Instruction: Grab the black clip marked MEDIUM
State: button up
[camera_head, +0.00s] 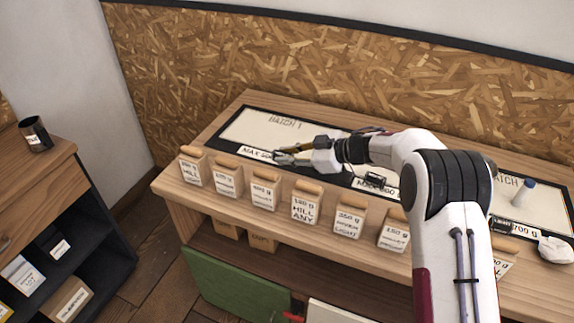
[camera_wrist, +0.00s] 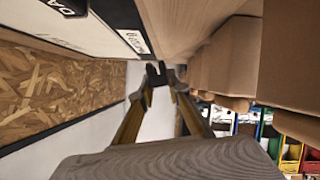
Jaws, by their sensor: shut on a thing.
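My gripper (camera_head: 278,157) reaches over the front edge of the left tray, by its MAX label, with its fingers closed together. In the wrist view the fingertips (camera_wrist: 158,74) meet around a small dark thing, apparently a black clip; its marking cannot be read. Another black clip (camera_head: 375,180) lies on the front of the tray area, right of my gripper. In the wrist view a black clip with letters starting "DA" (camera_wrist: 68,6) shows at the top edge. No word MEDIUM is readable in either view.
Several labelled kraft bags (camera_head: 306,203) stand in a row along the bench front, close to my gripper. The black-rimmed left tray (camera_head: 240,124) lies behind them. A white bottle (camera_head: 523,193) stands at the right. The chipboard wall (camera_head: 330,70) bounds the back.

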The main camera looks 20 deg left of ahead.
jog(key=shift+r, duration=2.05)
